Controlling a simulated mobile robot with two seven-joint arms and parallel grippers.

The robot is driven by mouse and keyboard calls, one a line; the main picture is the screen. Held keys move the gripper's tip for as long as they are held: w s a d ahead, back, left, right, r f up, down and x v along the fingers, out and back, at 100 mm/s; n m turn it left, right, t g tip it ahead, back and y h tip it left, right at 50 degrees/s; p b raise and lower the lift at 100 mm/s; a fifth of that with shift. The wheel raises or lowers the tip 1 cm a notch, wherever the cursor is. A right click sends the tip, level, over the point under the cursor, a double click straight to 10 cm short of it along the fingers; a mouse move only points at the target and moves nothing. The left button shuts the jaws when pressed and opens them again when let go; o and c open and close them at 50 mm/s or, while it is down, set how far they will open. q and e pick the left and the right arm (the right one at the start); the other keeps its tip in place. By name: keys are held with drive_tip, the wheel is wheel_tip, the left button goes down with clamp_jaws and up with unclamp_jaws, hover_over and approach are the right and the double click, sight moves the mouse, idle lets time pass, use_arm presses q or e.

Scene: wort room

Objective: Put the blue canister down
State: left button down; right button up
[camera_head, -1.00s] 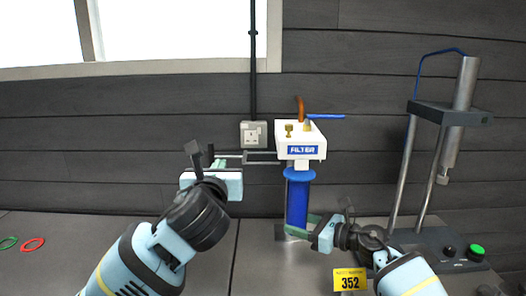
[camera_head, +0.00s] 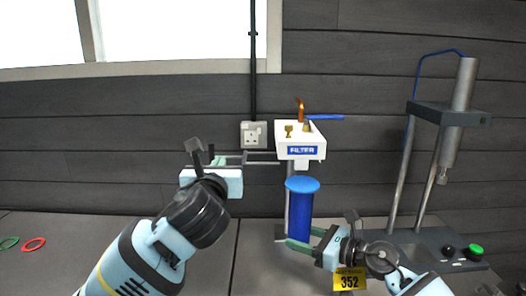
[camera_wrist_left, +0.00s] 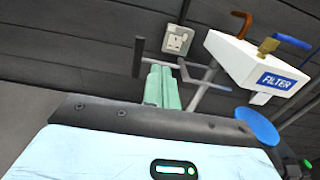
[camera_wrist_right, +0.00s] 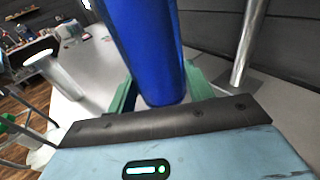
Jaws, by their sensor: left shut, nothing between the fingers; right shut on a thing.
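The blue canister (camera_head: 300,208) with its wide blue top is upright below and in front of the white filter head (camera_head: 300,141). A small gap shows between its top and the head's outlet. My right gripper (camera_head: 302,238) is shut around its lower part. The right wrist view shows the canister (camera_wrist_right: 145,50) between the green fingers; whether its bottom touches a surface cannot be told. My left gripper (camera_head: 220,161) is at the left of the filter head. In the left wrist view its green fingers (camera_wrist_left: 162,85) are together and empty, close to a grey bar.
A grey stand (camera_head: 440,117) with a metal cylinder and green button is at the right. A yellow 352 tag (camera_head: 349,279) is near my right wrist. Red (camera_head: 34,244) and green (camera_head: 9,243) rings lie far left. The worktop between the rings and my left arm looks clear.

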drive_tip(key=shift+r, duration=0.1)
use_arm(q)
drive_tip(key=shift+w+f, duration=0.25)
drive_tip(key=shift+f, duration=0.55)
use_arm(e)
drive_tip(key=w, duration=0.6)
